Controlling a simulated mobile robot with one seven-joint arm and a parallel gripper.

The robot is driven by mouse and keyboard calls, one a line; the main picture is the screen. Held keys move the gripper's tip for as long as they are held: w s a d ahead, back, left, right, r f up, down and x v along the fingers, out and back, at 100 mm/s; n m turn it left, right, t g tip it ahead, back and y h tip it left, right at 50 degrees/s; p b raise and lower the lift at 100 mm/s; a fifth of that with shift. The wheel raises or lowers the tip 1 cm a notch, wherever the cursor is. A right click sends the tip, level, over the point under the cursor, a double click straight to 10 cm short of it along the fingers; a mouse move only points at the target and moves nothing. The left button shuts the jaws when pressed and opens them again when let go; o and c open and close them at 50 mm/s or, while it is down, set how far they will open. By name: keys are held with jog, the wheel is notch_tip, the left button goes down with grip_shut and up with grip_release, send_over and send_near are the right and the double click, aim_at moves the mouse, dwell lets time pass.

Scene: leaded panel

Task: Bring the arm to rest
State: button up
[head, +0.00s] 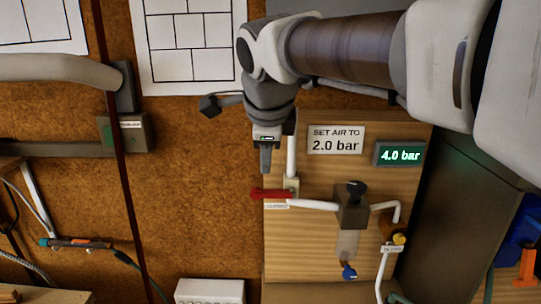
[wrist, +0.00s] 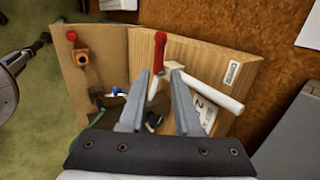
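My gripper (head: 265,172) points down in front of the wooden panel, just above the red valve handle (head: 271,193). In the wrist view my gripper (wrist: 158,72) has its two fingers apart, with nothing seen held between them. The red handle (wrist: 159,50) shows just beyond the fingertips there. I cannot tell whether a finger touches it. The handle lies sideways in the head view, above a label that appears to read "CLOSED" (head: 277,206). My arm reaches in from the upper right.
The wooden panel (head: 300,255) carries white pipes, a dark regulator (head: 352,205), a "SET AIR TO 2.0 bar" sign (head: 336,140) and a display (head: 399,155) reading 4.0 bar. A dark cabinet (head: 450,220) stands right. A white box (head: 209,291) sits below.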

jog(key=s+d+f+n+b, duration=0.1)
jog(key=s+d+f+n, duration=0.6)
jog(key=s+f+n, duration=0.1)
jog(key=s+d+f+n+g+b, duration=0.1)
jog(key=s+d+f+n, duration=0.7)
jog(key=s+n, duration=0.2)
jog(key=shift+s+f+h+b, duration=0.25)
jog(key=shift+s+h+b, duration=0.1)
jog(key=shift+s, duration=0.85)
jog(key=shift+d, duration=0.25)
dwell(0.5)
